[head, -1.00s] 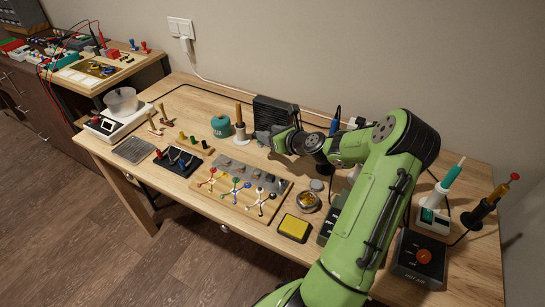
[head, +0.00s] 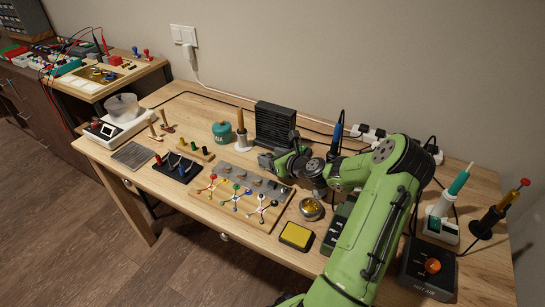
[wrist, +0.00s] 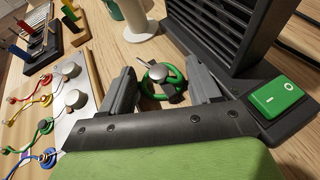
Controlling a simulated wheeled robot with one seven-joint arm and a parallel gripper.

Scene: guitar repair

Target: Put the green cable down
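A green cable (wrist: 147,87) shows in the wrist view as a small round loop with a dark and grey metal piece at its middle. It sits between the two fingers of my gripper (wrist: 163,80), low over or on the wooden table (wrist: 142,52). The fingers stand wide apart, one on each side of the loop, and the loop looks round and unpinched. Whether its edges touch the fingers is hard to tell. In the head view my gripper (head: 268,160) is low in front of the black fan box (head: 276,122), and the cable there is hidden.
The fan box with a green switch (wrist: 280,97) stands close right of my gripper in the wrist view. A board with coloured wires (head: 225,207) lies in front.

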